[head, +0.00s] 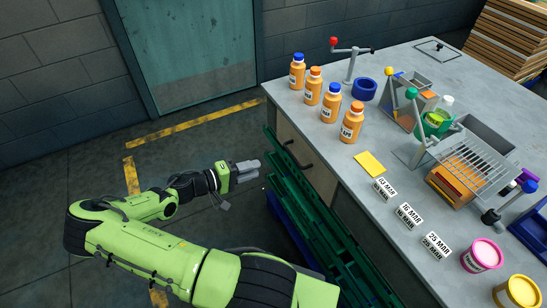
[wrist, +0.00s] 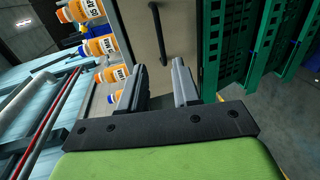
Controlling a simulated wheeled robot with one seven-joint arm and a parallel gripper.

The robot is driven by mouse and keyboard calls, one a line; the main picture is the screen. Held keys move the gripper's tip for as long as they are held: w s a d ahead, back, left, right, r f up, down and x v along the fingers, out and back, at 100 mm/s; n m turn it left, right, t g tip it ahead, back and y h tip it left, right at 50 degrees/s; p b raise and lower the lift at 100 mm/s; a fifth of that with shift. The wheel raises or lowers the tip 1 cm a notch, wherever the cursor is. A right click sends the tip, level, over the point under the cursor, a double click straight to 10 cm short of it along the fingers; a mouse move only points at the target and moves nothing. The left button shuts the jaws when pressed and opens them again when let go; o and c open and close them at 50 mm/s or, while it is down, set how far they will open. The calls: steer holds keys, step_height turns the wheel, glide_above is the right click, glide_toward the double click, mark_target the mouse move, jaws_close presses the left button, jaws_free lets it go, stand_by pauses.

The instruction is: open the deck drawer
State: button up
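The deck drawer's beige front (head: 288,130) is set in the near side of the grey worktable, with a black bar handle (head: 298,157) on it. The drawer looks shut. My gripper (head: 248,167) is at the left of the drawer front, apart from the handle, with its fingers pointing towards the table. In the wrist view, my gripper (wrist: 158,84) is open and empty, with a clear gap between the two fingers. The black handle (wrist: 158,33) lies ahead of that gap, against the beige drawer front (wrist: 132,28).
Green crates (head: 315,225) stand along the table's side, below and right of my gripper; they also show close to the right finger in the wrist view (wrist: 235,40). Several orange bottles (head: 330,102) stand near the table edge (head: 325,148). The floor at left is clear.

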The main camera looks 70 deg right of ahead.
mark_target(294, 157)
steer(key=b+x, duration=0.1)
steer(key=x, duration=1.4)
steer(key=shift+s+d+b, duration=0.3)
jaws_close()
